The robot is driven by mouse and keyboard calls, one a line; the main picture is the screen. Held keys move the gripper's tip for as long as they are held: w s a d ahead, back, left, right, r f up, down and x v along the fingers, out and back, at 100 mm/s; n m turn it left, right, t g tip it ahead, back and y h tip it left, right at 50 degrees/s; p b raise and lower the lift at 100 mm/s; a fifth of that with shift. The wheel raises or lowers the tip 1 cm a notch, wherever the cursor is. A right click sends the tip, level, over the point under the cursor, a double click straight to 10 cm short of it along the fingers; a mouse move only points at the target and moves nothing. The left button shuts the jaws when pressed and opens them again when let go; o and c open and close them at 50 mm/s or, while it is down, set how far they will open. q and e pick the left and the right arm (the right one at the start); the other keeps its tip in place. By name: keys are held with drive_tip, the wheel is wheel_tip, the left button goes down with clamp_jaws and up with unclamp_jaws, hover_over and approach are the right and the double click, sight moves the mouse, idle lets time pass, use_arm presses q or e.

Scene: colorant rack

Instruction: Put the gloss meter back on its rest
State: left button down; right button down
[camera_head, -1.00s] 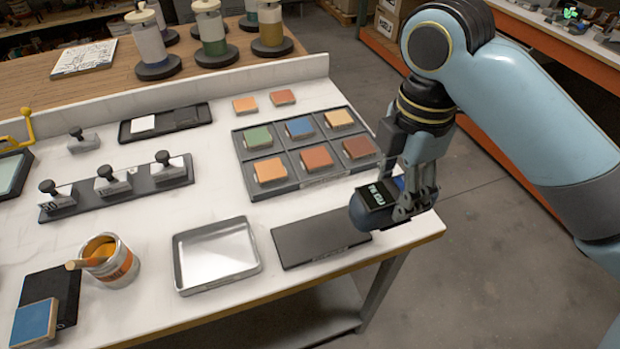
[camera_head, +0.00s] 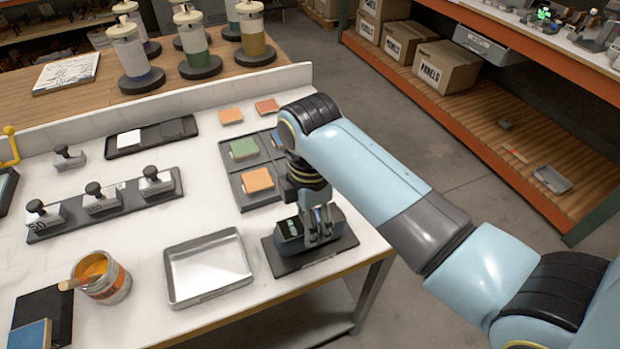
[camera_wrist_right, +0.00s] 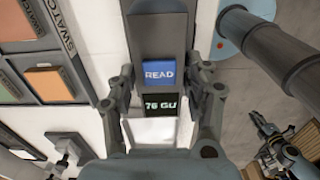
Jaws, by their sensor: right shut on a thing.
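The gloss meter (camera_head: 290,234) is a dark, rounded box with a lit display. In the right wrist view the gloss meter (camera_wrist_right: 160,103) shows a blue READ button and "76 GU". My right gripper (camera_head: 318,238) is shut on it, with a finger on each side in the right wrist view (camera_wrist_right: 161,95). The rest, a flat dark pad (camera_head: 283,267), lies on the white table's front right, directly under the meter and partly hidden by it. I cannot tell whether they touch. A dark jointed part at the lower right of the wrist view may be my left gripper (camera_wrist_right: 283,150).
An empty metal tray (camera_head: 206,268) stands just left of the rest. The swatch rack (camera_head: 231,172) is behind it, partly hidden by my right arm. A paint can (camera_head: 112,285) and a row of handled blocks (camera_head: 104,212) stand farther left. The table's front edge is close to the rest.

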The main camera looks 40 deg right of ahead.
drive_tip(key=c, duration=0.5)
unclamp_jaws()
drive_tip(key=shift+f, duration=0.1)
drive_tip(key=shift+c, duration=0.2)
wheel_tip(320, 180, up, 12)
drive_tip(key=shift+s, duration=0.1)
idle(0.3)
